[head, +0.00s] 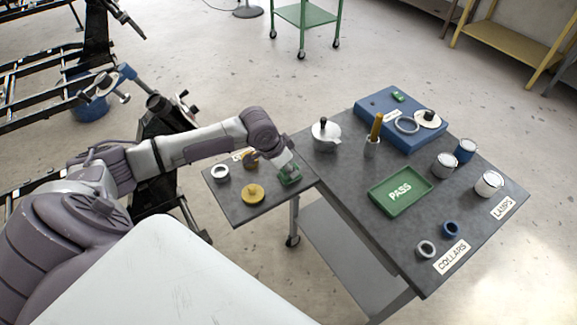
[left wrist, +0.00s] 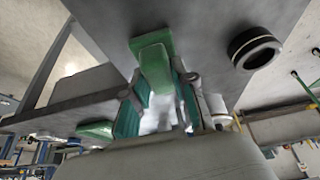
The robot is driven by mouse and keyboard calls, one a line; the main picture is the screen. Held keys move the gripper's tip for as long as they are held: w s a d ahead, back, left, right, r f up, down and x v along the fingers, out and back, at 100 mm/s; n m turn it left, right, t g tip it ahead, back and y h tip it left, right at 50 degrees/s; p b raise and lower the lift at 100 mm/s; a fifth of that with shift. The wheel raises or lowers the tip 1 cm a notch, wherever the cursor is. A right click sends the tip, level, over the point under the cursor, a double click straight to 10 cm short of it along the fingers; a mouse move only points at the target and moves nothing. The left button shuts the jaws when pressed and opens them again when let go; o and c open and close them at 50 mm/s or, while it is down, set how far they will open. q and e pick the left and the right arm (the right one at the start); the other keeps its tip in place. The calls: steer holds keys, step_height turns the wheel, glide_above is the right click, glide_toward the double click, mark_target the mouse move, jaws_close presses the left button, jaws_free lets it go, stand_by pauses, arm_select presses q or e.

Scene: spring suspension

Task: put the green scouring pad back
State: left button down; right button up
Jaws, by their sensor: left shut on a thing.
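My left gripper (head: 289,176) is over the small side leaf (head: 233,208) at the left of the table, near where it meets the main top. In the left wrist view my left gripper (left wrist: 160,105) has its teal-lined fingers shut on a green block, the green scouring pad (left wrist: 154,62). The pad sticks out past the fingertips toward the dark grey surface; I cannot tell whether it touches it. In the head view the pad is mostly hidden by the gripper. My right gripper is in neither view.
On the side leaf are a white ring (head: 220,171), a yellow knobbed piece (head: 253,192) and a brown piece (head: 250,158). The main table holds a green PASS tray (head: 383,204), a blue case (head: 375,103) with a small green item (head: 398,97), a lidded pot (head: 326,136) and several cans.

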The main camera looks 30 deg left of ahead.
arm_select(q)
steer(key=c, duration=0.9)
jaws_free()
steer(key=shift+c, duration=0.2)
steer(key=v, duration=1.2)
